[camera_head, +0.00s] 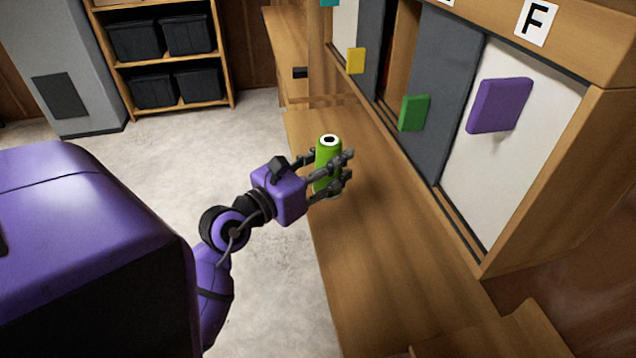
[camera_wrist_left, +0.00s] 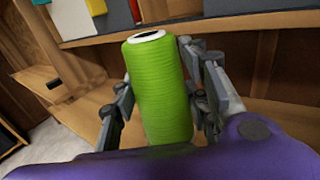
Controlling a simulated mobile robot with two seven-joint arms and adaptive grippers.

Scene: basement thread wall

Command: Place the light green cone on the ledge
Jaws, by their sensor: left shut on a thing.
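The light green cone (camera_head: 326,166) is an upright thread spool with a white top and dark hole. My left gripper (camera_head: 346,166) is shut on it, with fingers on both sides, at the near edge of the wooden ledge (camera_head: 385,250). The cone also fills the middle of the left wrist view (camera_wrist_left: 160,90), standing between the finger pads. Its lower end is hidden by the gripper, so I cannot tell whether it touches the ledge. My right gripper is not in view.
The cabinet behind the ledge has sliding panels with yellow (camera_head: 356,60), green (camera_head: 414,113) and purple (camera_head: 499,105) blocks. The ledge surface is clear around the cone. A shelf (camera_head: 168,57) with several black bins stands at the back left, above open floor.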

